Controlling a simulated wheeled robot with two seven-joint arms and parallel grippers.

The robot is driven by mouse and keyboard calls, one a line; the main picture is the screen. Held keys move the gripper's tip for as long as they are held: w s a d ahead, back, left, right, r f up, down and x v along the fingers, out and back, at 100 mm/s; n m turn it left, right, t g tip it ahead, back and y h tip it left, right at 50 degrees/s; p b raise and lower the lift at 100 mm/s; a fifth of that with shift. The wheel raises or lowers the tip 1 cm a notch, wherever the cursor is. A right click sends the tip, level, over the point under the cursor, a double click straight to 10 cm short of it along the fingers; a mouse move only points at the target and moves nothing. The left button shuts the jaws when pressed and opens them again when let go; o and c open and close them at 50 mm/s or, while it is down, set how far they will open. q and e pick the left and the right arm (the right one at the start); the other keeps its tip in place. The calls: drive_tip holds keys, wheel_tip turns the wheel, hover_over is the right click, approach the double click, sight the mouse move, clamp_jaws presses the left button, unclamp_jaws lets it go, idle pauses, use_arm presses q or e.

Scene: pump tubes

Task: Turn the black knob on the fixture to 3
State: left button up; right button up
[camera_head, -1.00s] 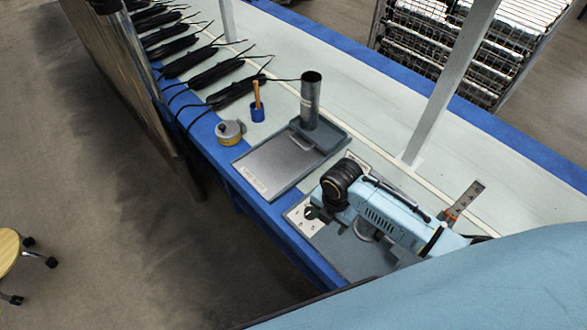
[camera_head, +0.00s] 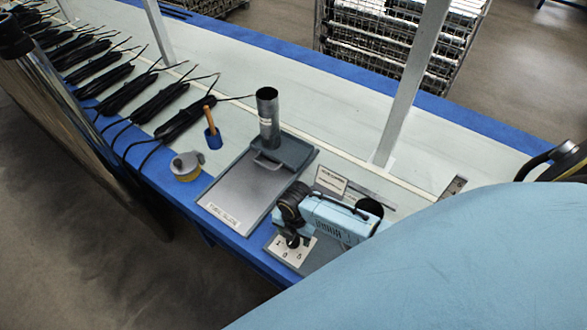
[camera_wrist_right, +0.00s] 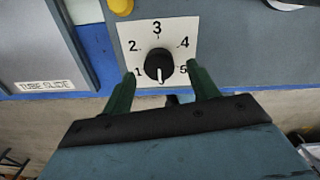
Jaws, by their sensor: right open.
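The black knob (camera_wrist_right: 158,65) sits on a white dial plate (camera_wrist_right: 178,28) numbered 1 to 5 in the right wrist view. The 3 is at the top, 1 at lower left and 5 at lower right. A pale mark shows on the knob's lower side, on the side away from the 3. My right gripper (camera_wrist_right: 160,70) is open, its two green fingers one on each side of the knob; contact cannot be told. In the head view the dial plate (camera_head: 291,256) lies under my right wrist, which hides part of the fixture. My left gripper is not in view.
A tube slide (camera_head: 235,196) with a grey upright tube (camera_head: 267,118) stands left of the fixture. A post (camera_head: 410,85) rises behind.

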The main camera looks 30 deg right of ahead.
drive_tip(key=shift+w+f+b, duration=0.1)
drive_tip(key=shift+f+b, duration=0.2)
drive_tip(key=shift+f, duration=1)
drive_tip(key=shift+c, duration=0.2)
drive_tip(key=c, duration=0.9)
